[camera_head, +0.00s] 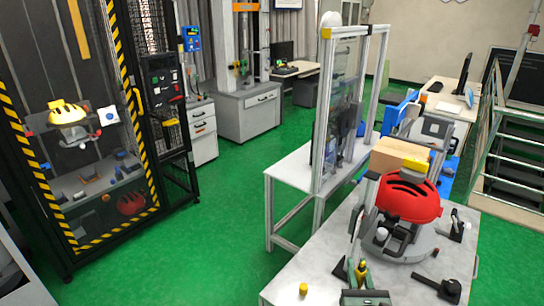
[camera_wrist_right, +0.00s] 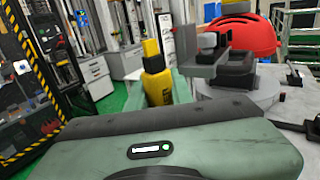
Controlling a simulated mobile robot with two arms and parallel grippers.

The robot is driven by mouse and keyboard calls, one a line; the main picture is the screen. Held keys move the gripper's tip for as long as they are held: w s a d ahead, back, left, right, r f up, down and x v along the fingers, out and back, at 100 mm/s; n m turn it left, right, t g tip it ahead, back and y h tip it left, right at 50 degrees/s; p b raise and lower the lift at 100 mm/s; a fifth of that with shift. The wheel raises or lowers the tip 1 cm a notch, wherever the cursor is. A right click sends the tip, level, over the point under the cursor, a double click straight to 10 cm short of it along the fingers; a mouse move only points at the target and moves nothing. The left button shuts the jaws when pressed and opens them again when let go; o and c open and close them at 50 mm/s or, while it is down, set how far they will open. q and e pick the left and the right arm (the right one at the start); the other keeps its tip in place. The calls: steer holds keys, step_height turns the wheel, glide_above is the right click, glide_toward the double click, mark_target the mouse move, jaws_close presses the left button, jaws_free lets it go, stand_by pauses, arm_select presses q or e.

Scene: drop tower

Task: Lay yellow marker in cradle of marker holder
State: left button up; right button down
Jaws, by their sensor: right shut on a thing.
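The yellow marker (camera_head: 362,267) stands roughly upright between the fingers of my right gripper (camera_head: 361,275), which is shut on it over the front of the white table. In the right wrist view the marker (camera_wrist_right: 153,58) shows yellow above the green gripper body. A grey bracket-like piece (camera_wrist_right: 203,66) shows right of the marker there. I cannot clearly identify the marker holder or its cradle, nor tell whether the marker touches anything besides the fingers. My left gripper is not in view.
A red helmet (camera_head: 408,198) sits on a grey stand on the table (camera_head: 325,270). A short yellow cylinder (camera_head: 303,289) stands near the front edge. A black tool (camera_head: 440,287) lies at right. A tall framed rig (camera_head: 324,120) stands behind. A caged tower (camera_head: 90,150) is at left.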

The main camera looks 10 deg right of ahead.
steer(key=s+a+r+n+y+b, duration=0.1)
steer(key=s+a+r+y+b, duration=0.1)
steer(key=s+a, duration=0.4)
steer(key=s+a+r+n+y+b, duration=0.2)
steer(key=s+a+r, duration=0.1)
steer(key=s+a, duration=0.4)
steer(key=s, duration=0.3)
steer(key=shift+r+t+y, duration=0.3)
steer(key=shift+r, duration=0.05)
